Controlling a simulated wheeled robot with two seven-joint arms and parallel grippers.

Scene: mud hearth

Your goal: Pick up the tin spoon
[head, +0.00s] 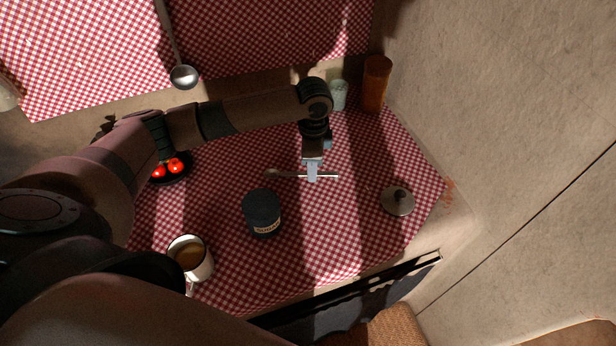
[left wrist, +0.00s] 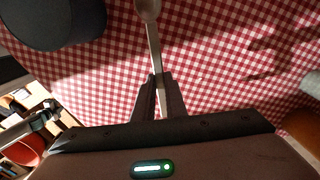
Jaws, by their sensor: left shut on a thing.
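The tin spoon (head: 290,174) is a thin metal spoon over the red-and-white checked cloth, its bowl end to the left in the head view. In the left wrist view the spoon (left wrist: 152,35) points away from me, bowl at the top edge. My left gripper (head: 312,177) is shut on the spoon's handle; its two fingers (left wrist: 159,84) stand on either side of the handle in the left wrist view. I cannot tell whether the spoon touches the cloth. My right gripper is not in view.
A dark jar (head: 262,212) stands left of and nearer than the spoon. A mug (head: 191,258), a metal lid (head: 398,201), a dark plate with tomatoes (head: 170,170), an amber container (head: 376,83) and a pale cup (head: 339,96) stand around. A ladle (head: 184,76) hangs behind.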

